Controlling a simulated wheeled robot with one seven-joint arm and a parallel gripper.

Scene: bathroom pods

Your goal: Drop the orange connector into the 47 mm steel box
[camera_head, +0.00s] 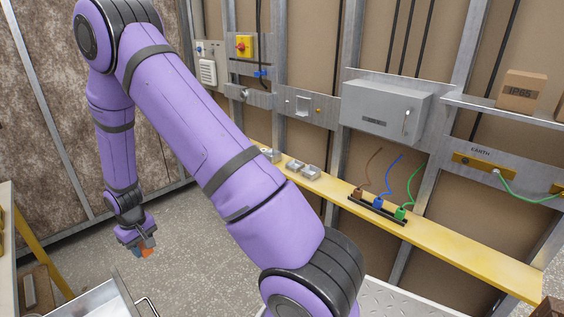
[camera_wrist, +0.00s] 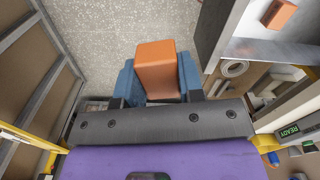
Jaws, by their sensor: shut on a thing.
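My gripper (camera_head: 138,247) hangs low at the left in the head view, above the grey floor. It is shut on the orange connector (camera_head: 147,252). In the wrist view the orange connector (camera_wrist: 156,68) is a block between the blue fingertips of my gripper (camera_wrist: 158,85). Small open steel boxes (camera_head: 310,172) stand on the yellow ledge along the wall, far to the right of my gripper. I cannot tell which is the 47 mm one. A further steel box (camera_head: 301,104) sits on the wall plate above.
A metal tray or drawer (camera_head: 104,301) lies below my gripper. In the wrist view another orange block (camera_wrist: 279,14) is in a metal tray at the top right. The yellow ledge (camera_head: 440,245) also carries brown, blue and green connectors (camera_head: 378,203) with wires. A grey cabinet (camera_head: 385,110) hangs above.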

